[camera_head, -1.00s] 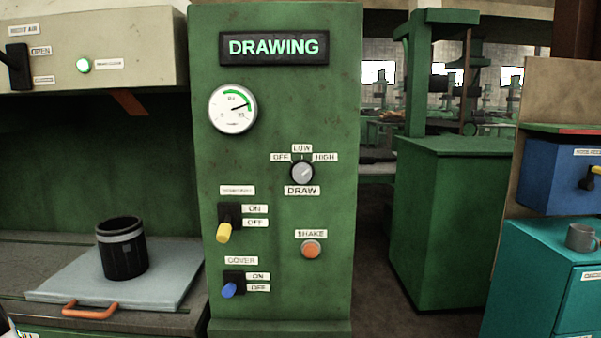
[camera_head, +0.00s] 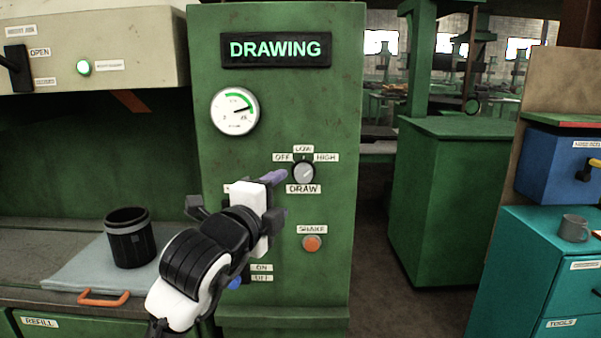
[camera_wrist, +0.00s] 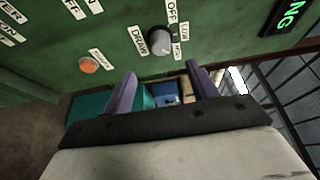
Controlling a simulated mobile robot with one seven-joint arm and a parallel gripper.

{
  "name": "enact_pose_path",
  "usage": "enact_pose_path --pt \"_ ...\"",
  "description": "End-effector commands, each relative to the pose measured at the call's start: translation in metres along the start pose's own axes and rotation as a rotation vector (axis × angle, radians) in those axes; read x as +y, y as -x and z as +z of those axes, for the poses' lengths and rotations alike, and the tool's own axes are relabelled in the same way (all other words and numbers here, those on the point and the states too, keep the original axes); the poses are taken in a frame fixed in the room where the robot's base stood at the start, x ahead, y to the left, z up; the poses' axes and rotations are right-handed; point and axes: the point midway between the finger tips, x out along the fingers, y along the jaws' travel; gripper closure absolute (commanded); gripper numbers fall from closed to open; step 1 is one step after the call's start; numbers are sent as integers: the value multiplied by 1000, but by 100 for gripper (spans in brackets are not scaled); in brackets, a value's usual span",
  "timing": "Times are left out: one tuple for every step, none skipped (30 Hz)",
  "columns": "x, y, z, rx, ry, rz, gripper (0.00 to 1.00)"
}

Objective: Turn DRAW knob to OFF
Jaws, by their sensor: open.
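The grey round DRAW knob (camera_head: 304,172) is on the green panel, under the OFF, LOW and HIGH labels. Its light mark seems to point up and right, toward HIGH. My gripper (camera_head: 278,177) is just left of the knob in the head view, with a purple finger reaching toward the panel; the rest of the jaws is partly hidden. In the wrist view, my gripper (camera_wrist: 160,70) is open and empty, its two purple fingers apart. The knob (camera_wrist: 160,41) shows beyond the fingertips, not between them.
The panel (camera_head: 340,100) also carries a lit DRAWING sign (camera_head: 275,49), a gauge (camera_head: 235,111) and an orange SHAKE button (camera_head: 311,243). My arm covers the yellow switch and part of the blue COVER switch (camera_head: 235,283). A black cup (camera_head: 130,240) stands at left.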

Motion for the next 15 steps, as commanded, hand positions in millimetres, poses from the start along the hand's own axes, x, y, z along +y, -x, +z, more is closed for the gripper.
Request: enact_pose_path --pt "-4 -12 -1 4 4 2 42" --pt "-4 -18 -1 3 4 2 42" --pt "-4 -27 -1 3 4 3 42" --pt "-5 -34 -1 3 4 1 42" --pt "-4 -40 0 3 5 2 42" --pt "-4 -49 0 2 4 1 42" --pt "-4 -55 -1 3 4 1 42" --pt "-4 -61 -1 2 4 1 42" --pt "-4 -69 0 2 4 0 42" --pt "-4 -74 0 2 4 0 42" --pt "-4 -79 0 1 3 0 42" --pt "-4 -85 0 1 3 -1 42" --pt "-4 -89 0 2 3 -1 42" --pt "-3 -92 0 1 3 -1 42" --pt "-3 -96 0 0 4 -1 42"
